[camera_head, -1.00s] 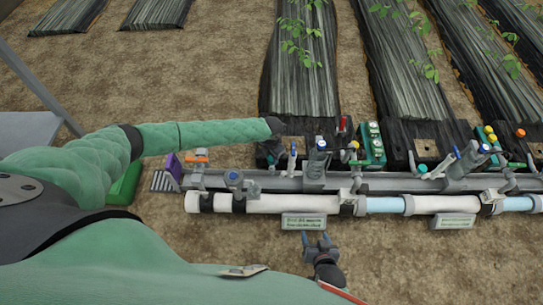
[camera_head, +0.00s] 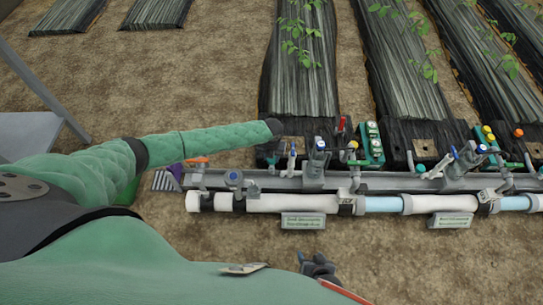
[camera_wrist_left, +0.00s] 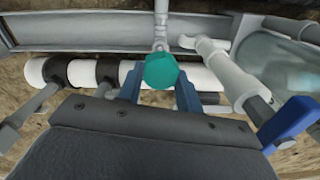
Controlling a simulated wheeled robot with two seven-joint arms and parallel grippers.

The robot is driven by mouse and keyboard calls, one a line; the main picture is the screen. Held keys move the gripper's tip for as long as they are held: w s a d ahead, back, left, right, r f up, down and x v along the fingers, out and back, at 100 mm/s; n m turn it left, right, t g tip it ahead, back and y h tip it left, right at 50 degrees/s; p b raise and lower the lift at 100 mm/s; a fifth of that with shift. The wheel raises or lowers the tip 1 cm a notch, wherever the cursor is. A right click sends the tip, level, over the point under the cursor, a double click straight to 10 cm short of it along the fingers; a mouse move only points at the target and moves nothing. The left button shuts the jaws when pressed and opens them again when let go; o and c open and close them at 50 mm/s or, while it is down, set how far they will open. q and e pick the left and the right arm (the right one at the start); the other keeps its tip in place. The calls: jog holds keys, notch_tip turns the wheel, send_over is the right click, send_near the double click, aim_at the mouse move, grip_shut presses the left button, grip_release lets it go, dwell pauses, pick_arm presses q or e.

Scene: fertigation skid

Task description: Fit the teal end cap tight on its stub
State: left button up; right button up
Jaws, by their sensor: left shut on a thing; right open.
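The teal end cap (camera_wrist_left: 161,70) shows in the left wrist view between the two blue fingers of my left gripper (camera_wrist_left: 159,86), which is shut on it. A grey vertical stub (camera_wrist_left: 161,35) meets the cap's far side in that view. I cannot tell whether the cap is seated on it or only lined up. In the head view my left gripper (camera_head: 270,154) is a small dark shape below the arm's end, at the back of the skid's left part; the cap is not clear there. My right gripper (camera_head: 318,264) is open and empty, in front of the pipes.
A white pipe (camera_head: 280,203) with dark bands runs along the skid's front, above a label plate (camera_head: 303,221). Several valves and levers stand close to the right of my left gripper; a blue lever (camera_wrist_left: 288,122) is near it. Bare soil lies in front.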

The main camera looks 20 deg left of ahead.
aim_at(272, 167)
pick_arm(q)
jog(key=n, duration=0.4)
jog(key=shift+s+d+f+n+p, duration=0.1)
jog(key=shift+n+p, duration=0.2)
jog(key=n, duration=0.3)
jog(key=shift+f+n, duration=0.2)
jog(key=shift+n, duration=0.2)
jog(key=shift+f+b, duration=0.75)
jog(key=shift+f, duration=0.65)
jog(key=shift+f, duration=0.4)
jog(key=shift+f, duration=0.8)
jog(key=o, duration=0.7)
jog(key=shift+c, duration=0.2)
